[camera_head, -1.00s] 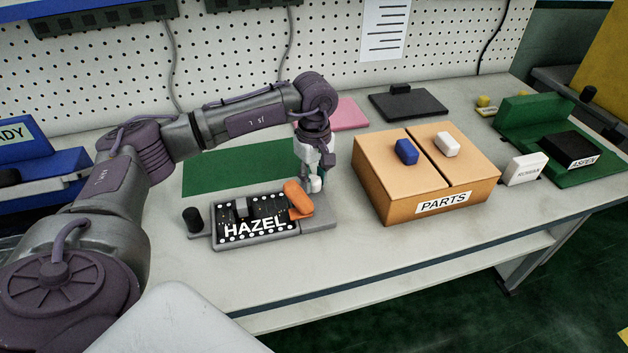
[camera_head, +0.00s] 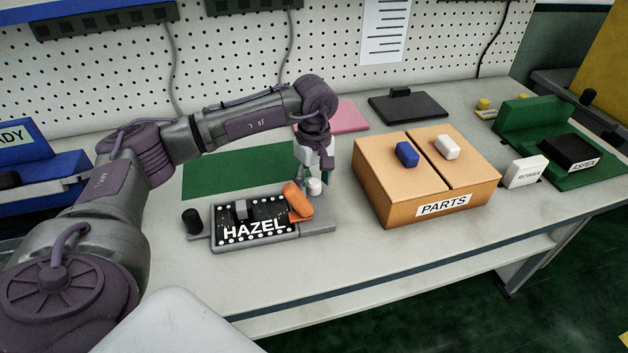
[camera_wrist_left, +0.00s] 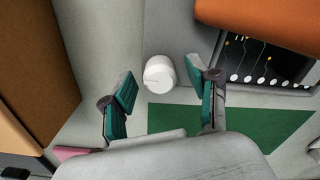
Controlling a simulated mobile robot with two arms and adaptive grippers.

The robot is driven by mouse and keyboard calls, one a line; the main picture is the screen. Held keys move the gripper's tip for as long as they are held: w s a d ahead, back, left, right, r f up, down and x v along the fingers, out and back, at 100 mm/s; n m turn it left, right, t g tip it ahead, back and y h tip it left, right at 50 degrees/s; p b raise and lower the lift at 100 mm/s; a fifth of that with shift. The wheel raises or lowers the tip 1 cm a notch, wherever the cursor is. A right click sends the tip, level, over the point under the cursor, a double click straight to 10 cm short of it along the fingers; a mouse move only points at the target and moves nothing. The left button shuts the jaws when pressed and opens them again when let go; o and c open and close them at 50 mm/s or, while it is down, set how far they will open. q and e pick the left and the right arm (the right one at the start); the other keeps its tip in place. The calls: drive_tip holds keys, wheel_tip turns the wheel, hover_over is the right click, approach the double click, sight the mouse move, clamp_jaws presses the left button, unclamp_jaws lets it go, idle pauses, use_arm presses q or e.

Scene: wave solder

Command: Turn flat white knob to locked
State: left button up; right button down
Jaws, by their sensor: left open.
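The white knob (camera_head: 314,187) is a short round cylinder on the right end of the grey fixture plate (camera_head: 318,218), beside the orange lever (camera_head: 298,200). In the left wrist view the knob (camera_wrist_left: 159,74) shows a thin line on its top. My left gripper (camera_head: 315,180) is open at the knob, its wrist just behind and above it. In the wrist view its teal-padded fingers (camera_wrist_left: 162,80) stand on either side, with gaps to the knob. Contact is not visible. My right gripper is not in view.
A black board marked HAZEL (camera_head: 254,219) lies in the fixture, with a black knob (camera_head: 192,220) at its left. A PARTS box (camera_head: 393,203) stands to the right, carrying a blue and a white block. A green mat (camera_head: 225,172) lies behind. The front bench strip is clear.

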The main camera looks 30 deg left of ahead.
sight(314, 181)
use_arm(q)
wheel_tip(314, 181, up, 12)
idle(0.5)
idle(0.5)
